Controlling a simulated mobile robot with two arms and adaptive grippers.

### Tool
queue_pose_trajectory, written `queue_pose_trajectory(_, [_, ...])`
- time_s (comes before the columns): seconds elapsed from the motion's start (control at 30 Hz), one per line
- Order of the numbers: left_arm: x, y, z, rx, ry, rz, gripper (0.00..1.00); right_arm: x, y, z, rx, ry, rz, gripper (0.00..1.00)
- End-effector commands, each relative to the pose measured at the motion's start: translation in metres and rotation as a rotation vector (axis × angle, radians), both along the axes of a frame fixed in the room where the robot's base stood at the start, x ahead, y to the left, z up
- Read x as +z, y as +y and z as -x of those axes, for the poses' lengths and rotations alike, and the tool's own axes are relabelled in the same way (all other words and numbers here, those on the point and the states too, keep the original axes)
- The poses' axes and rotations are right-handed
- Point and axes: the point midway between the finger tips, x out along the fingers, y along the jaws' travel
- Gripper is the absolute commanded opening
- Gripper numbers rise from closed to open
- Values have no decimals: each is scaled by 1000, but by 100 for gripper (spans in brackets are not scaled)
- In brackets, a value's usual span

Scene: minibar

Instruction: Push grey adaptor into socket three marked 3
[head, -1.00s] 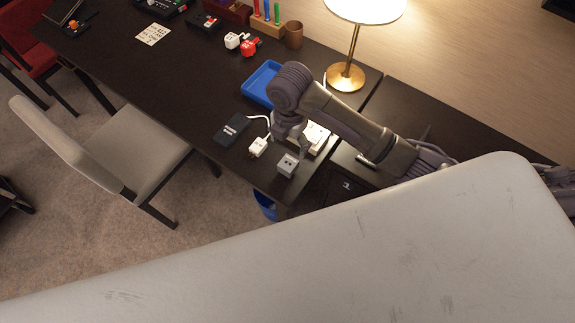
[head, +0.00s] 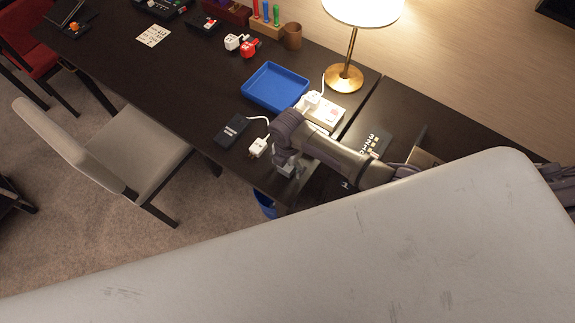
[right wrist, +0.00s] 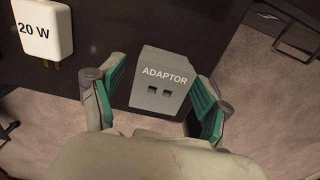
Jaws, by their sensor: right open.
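The grey adaptor (right wrist: 162,80) sits near the table's front edge, its label and two dark slots facing my right wrist camera. My right gripper (right wrist: 160,88) is open, with one green-padded finger on each side of the adaptor; I cannot tell whether either touches it. In the head view my right gripper (head: 289,170) is low over the table corner and hides most of the adaptor. The white socket strip (head: 327,112) lies beyond, beside the blue tray, with a white plug (head: 311,100) at its left end. Its socket numbers are too small to read. My left gripper is not in view.
The blue tray (head: 276,87) and brass lamp (head: 344,78) stand farther back.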

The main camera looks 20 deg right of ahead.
Motion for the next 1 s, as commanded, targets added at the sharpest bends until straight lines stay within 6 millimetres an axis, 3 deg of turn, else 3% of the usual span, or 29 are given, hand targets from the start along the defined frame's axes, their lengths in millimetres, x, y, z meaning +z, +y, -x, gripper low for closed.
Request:
queue_pose_trajectory(0.23, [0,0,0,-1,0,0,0,-1,0,0,0,-1,-1,74])
queue_pose_trajectory(0.63, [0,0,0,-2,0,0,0,-1,0,0,0,-1,0,9])
queue_pose_trajectory(1.0, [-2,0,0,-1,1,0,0,6,0,-1,-1,-4,-2,9])
